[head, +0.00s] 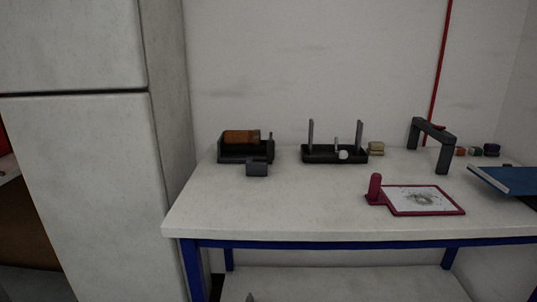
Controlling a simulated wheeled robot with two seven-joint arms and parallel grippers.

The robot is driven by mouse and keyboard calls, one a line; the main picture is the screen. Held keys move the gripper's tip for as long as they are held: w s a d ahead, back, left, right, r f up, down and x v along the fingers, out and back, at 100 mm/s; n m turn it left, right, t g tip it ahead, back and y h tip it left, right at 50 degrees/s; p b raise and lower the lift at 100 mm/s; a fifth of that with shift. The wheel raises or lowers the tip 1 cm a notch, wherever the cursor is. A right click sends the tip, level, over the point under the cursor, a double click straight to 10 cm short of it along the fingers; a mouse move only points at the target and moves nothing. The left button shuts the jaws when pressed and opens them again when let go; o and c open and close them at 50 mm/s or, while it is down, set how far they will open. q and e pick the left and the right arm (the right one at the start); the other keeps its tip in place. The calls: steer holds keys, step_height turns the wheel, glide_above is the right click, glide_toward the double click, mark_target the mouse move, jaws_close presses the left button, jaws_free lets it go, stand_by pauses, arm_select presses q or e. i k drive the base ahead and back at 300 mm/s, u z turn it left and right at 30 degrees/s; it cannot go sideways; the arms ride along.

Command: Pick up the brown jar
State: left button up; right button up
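A brown, cylinder-shaped thing that looks like the brown jar (242,136) lies on its side in a black open holder (246,154) at the back left of the white table (300,210). The holder's front wall hides its lower part. Neither of my grippers shows in the head view.
A small dark block (257,169) sits just in front of the holder. To the right are a black tray with uprights (322,157), a grey arch (435,132), a pink-framed plate (424,212) and a blue panel (508,180). A tall white cabinet (95,190) stands left. The table's front left is clear.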

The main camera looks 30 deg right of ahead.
mark_target(230, 136)
steer(key=k, duration=0.5)
steer(key=z, duration=0.45)
steer(key=i, duration=1.4)
steer(key=u, duration=0.75)
